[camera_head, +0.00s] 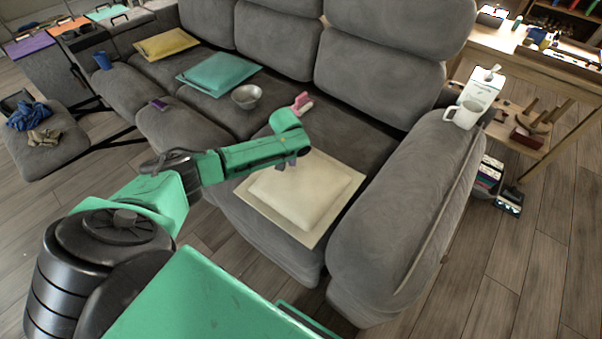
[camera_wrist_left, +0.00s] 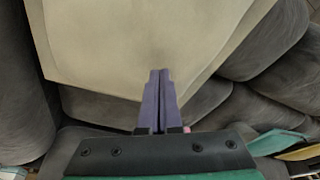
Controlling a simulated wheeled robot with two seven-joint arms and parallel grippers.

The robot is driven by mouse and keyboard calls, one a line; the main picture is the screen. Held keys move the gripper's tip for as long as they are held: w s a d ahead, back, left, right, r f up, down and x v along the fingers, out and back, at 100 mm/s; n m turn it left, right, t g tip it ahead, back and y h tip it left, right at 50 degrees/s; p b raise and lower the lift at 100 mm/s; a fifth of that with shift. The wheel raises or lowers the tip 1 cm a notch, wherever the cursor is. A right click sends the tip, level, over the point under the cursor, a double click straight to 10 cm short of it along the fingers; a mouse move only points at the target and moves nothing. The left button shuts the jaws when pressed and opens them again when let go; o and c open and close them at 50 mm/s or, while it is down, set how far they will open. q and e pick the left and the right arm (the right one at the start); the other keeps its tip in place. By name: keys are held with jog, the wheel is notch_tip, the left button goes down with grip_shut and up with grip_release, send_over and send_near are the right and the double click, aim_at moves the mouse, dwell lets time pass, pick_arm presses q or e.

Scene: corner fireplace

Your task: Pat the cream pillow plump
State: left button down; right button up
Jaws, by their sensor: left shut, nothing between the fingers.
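The cream pillow (camera_head: 300,198) lies flat on the right seat of the grey sofa, with a wide flat border around its raised middle. It fills the upper part of the left wrist view (camera_wrist_left: 150,40). My left gripper (camera_head: 287,163) is over the pillow's back left edge, pointing down. In the left wrist view its purple fingers (camera_wrist_left: 158,85) are together with nothing between them, and their tips overlap the pillow. I cannot tell whether they touch it. My right gripper is in neither view.
The sofa's right armrest (camera_head: 415,190) rises beside the pillow and bears a white mug (camera_head: 462,115) and a carton (camera_head: 484,86). A pink object (camera_head: 302,103) and a metal bowl (camera_head: 246,96) lie behind my left arm. A teal cushion (camera_head: 218,74) is farther left.

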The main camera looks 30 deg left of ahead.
aim_at(293, 170)
pick_arm(q)
jog(key=shift+f, duration=0.2)
jog(key=shift+s+b+x, duration=0.15)
jog(key=shift+b+x, duration=0.35)
jog(key=shift+x, duration=0.15)
jog(key=shift+s+b+x, duration=0.15)
jog(key=shift+b+x, duration=0.3)
jog(key=shift+x, duration=0.15)
jog(key=p+v, duration=0.3)
jog(key=shift+w, duration=0.35)
jog(key=shift+f, duration=0.1)
